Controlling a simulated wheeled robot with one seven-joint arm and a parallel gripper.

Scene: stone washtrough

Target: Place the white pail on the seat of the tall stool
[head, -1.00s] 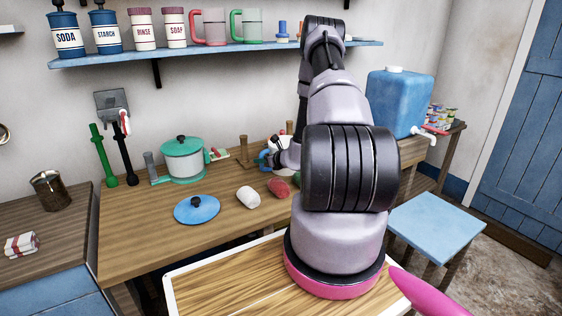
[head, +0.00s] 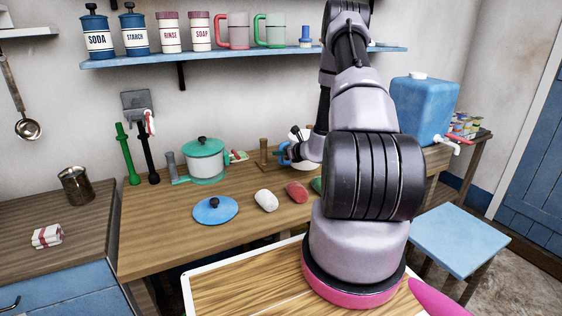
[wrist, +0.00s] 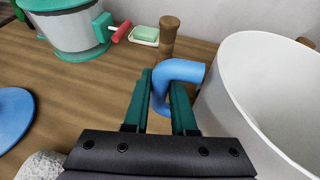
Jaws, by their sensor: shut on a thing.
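The white pail (wrist: 262,95) fills the right of the wrist view, upright, with a blue side handle (wrist: 178,72). My gripper (wrist: 168,80) has its green fingers on either side of that handle and is shut on it. In the head view the pail (head: 301,161) is at the back of the wooden table, mostly hidden by my arm. I cannot tell whether its base touches the tabletop. A stool with a square blue seat (head: 459,240) stands on the floor right of my arm; its seat is bare where it shows.
A green-lidded pot (head: 205,160), a wooden peg-like piece (wrist: 168,35), a blue lid (head: 215,210) and white and red rolls (head: 266,200) are on the table (head: 165,240). A blue water container (head: 424,108) stands at the back right. A shelf (head: 230,56) runs above.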

